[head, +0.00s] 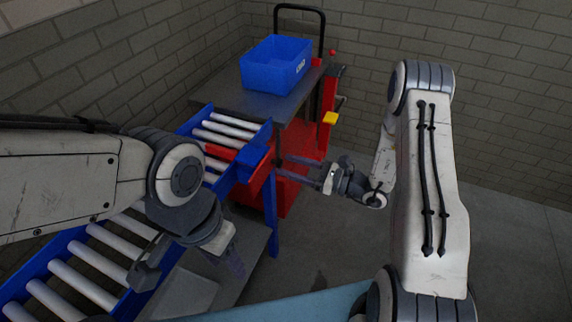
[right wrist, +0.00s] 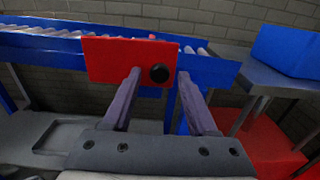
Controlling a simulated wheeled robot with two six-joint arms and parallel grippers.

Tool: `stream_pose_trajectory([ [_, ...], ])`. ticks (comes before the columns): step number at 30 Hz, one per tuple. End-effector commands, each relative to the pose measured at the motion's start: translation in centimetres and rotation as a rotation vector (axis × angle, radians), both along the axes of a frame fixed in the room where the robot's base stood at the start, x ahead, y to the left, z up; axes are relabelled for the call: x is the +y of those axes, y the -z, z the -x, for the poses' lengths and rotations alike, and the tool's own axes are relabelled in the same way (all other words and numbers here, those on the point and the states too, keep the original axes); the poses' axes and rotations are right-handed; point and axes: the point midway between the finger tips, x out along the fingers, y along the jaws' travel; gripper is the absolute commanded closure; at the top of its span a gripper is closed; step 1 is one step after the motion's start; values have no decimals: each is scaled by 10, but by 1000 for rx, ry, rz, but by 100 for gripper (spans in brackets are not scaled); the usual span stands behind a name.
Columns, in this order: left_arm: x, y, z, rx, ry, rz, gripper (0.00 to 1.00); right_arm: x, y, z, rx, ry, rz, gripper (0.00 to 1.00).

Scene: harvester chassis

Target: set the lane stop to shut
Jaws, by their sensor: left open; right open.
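The lane stop shows as a red plate (head: 259,175) on the side rail of the roller lane, near its far end, in the head view. In the right wrist view the red plate (right wrist: 118,60) has a round black knob (right wrist: 159,73) at its right side and stands against the blue rail. My right gripper (head: 286,170) is open and empty, its fingers pointing at the plate; in the wrist view its fingertips lie left and right of the knob. Contact cannot be told. My left gripper (head: 190,268) is open and empty beside the lane, in the foreground.
The roller lane with white rollers (head: 88,264) and blue rails runs from lower left to the back. Beyond its end stands a red cart with a dark top (head: 245,98) and a blue bin (head: 275,66). A yellow piece (head: 330,118) sticks out from the cart. Floor at right is clear.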

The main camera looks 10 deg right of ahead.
Motion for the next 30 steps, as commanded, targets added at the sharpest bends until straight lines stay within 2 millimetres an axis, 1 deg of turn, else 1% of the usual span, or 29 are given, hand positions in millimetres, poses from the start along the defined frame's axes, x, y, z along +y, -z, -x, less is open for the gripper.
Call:
stream_pose_trajectory([
  [1, 0, 2, 0, 0, 0, 0, 50, -10, 1, 5, 0, 6, 0, 41],
  [6, 0, 6, 0, 0, 0, 0, 50, -39, 1, 24, 1, 7, -1, 41],
  [9, 0, 8, 0, 0, 0, 0, 50, -53, 1, 35, 0, 6, 0, 41],
  [13, 0, 9, 0, 0, 0, 0, 50, -66, 1, 44, -1, 3, 1, 41],
  [18, 0, 9, 0, 0, 0, 0, 50, -72, 0, 49, 0, 0, 0, 41],
  [30, 0, 9, 0, 0, 0, 0, 50, -71, 0, 49, 0, -1, 0, 41],
])
